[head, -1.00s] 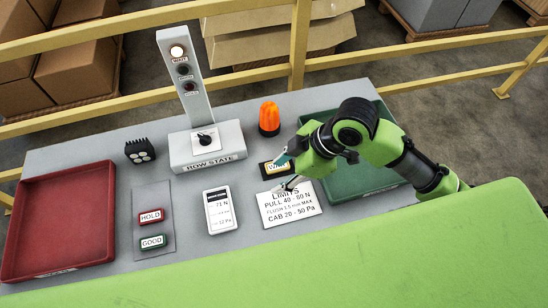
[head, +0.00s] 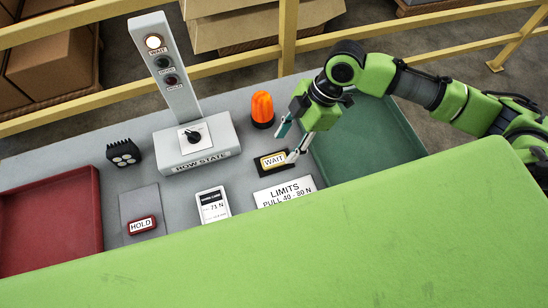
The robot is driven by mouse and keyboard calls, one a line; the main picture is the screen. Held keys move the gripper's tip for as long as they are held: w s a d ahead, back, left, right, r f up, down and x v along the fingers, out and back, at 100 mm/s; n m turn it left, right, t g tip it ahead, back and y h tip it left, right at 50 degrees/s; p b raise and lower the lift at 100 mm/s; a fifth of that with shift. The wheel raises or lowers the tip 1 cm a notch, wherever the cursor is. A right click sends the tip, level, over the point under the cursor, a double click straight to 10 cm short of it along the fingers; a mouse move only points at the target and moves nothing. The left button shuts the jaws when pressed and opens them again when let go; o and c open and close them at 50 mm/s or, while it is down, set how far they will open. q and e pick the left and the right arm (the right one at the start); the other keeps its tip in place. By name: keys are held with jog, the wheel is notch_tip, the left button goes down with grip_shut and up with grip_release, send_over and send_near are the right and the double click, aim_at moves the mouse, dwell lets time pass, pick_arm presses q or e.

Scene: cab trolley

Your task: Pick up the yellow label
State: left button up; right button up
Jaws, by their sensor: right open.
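The yellow label (head: 273,161), marked WAIT, lies on a small dark holder on the grey table, in the middle of the head view. My right gripper (head: 288,144) is open and empty, its fingers pointing down and left just above the label's right end. My left gripper is not in view.
A green tray (head: 398,138) lies right, a red tray (head: 60,215) left. An orange beacon (head: 262,108) and the ROW STATE post (head: 195,148) stand behind the label. The LIMITS card (head: 283,191), meter (head: 212,204) and red HOLD label (head: 142,226) lie nearer.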

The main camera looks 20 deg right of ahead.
aim_at(275, 160)
jog(key=p+x, duration=0.2)
jog(key=x, duration=0.3)
jog(key=shift+a+f, duration=0.2)
jog(key=shift+a, duration=0.05)
jog(key=shift+a+f, duration=0.1)
jog(key=shift+f, duration=0.15)
jog(key=c, duration=0.9)
